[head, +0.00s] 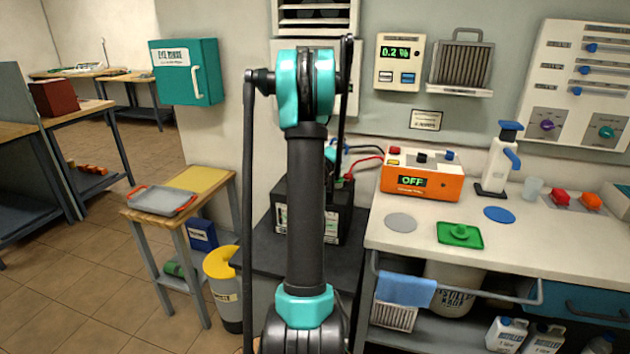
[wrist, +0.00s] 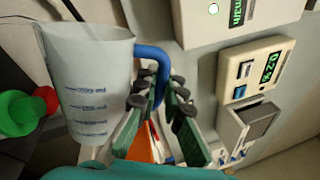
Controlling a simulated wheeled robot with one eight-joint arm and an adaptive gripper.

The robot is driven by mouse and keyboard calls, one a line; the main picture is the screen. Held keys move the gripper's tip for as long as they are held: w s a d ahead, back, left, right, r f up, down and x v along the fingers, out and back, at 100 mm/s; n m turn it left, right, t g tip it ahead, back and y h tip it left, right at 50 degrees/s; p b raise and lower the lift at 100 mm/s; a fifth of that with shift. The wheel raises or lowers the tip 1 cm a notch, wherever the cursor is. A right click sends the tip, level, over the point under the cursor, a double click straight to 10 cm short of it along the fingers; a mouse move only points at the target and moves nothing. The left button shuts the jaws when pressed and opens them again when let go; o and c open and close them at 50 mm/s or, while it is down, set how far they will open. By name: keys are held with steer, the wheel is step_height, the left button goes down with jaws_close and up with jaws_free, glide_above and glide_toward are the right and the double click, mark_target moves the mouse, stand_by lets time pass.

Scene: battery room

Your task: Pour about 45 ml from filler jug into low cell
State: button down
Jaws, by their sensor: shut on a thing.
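The filler jug (wrist: 88,80) is pale and translucent, with blue level marks and a blue handle. My gripper (wrist: 165,95) is shut on that handle. Against the sideways wall panels in the wrist view, the jug is strongly tipped, with its handle uppermost. The level of liquid inside and any stream cannot be made out. A green round part (wrist: 22,112) with a red part behind it lies below the jug. In the head view my arm covers the jug, my gripper and much of the black battery (head: 336,215). The low cell's opening is not visible.
An orange charger (head: 421,180) showing OFF stands on the bench right of the battery. A green tray piece (head: 459,235) and a white dispenser (head: 497,163) are further right. A wall meter (head: 399,62) reads 0.2 %. A yellow-lidded bin (head: 224,285) stands left of the battery stand.

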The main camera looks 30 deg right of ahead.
steer(key=shift+w+n, duration=0.15)
steer(key=shift+n, duration=0.45)
stand_by(0.9)
steer(key=shift+w, duration=0.1)
